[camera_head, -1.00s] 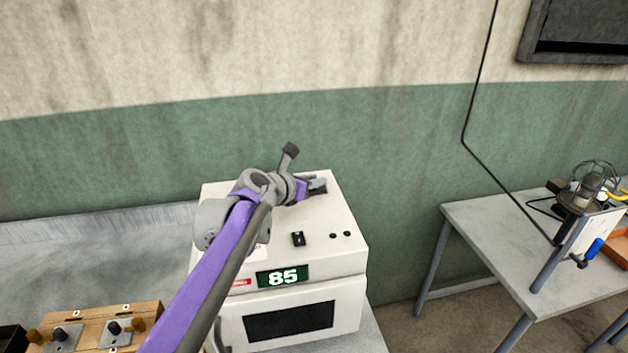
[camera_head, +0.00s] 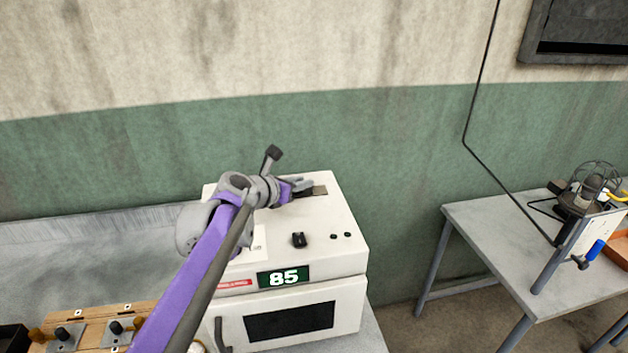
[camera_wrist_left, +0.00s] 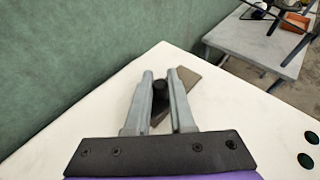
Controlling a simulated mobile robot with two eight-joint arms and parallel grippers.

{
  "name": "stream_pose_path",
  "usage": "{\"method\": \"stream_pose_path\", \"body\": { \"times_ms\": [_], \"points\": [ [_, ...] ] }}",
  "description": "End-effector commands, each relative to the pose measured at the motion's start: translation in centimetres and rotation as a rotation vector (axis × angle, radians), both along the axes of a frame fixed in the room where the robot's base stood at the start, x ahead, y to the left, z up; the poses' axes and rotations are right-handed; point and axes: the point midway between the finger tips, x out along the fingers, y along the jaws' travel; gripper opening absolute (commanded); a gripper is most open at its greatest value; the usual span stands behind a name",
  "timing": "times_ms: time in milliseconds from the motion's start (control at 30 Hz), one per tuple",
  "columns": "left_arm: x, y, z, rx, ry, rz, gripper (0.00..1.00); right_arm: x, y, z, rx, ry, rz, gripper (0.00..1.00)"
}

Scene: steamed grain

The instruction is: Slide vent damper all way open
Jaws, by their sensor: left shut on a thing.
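The vent damper is on top of a white oven-like unit. Its dark knob (camera_wrist_left: 160,92) sits between the fingers of my left gripper (camera_head: 304,187) in the wrist view. The gripper is shut on this knob, with one finger on each side. A grey-brown vent plate or slot (camera_head: 320,190) shows to the right of the fingers; it also shows beyond them in the wrist view (camera_wrist_left: 188,77). The rest of the damper is hidden under the gripper. My right gripper is not in view.
The white unit (camera_head: 345,225) has a display reading 85 (camera_head: 283,277), a black switch (camera_head: 299,240) and a front door with a dark window (camera_head: 290,321). A green and beige wall stands close behind. A grey table (camera_head: 480,230) stands at the right. A wooden fixture (camera_head: 95,320) lies front left.

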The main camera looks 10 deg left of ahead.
Motion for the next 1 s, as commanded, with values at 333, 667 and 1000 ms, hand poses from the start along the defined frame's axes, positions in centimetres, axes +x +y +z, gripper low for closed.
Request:
{"method": "stream_pose_path", "body": {
  "times_ms": [333, 667, 1000],
  "points": [
    [-0.6, 1.3, 0.0, 0.002, -0.003, 0.001, 0.00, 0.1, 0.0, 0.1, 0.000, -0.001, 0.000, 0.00],
    [-0.6, 1.2, 0.0, 0.000, -0.002, 0.000, 0.52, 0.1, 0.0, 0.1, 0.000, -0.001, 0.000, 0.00],
    [-1.6, 1.6, 0.5, 0.000, -0.001, 0.000, 0.52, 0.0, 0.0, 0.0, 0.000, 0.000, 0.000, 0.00]
  ]
}}
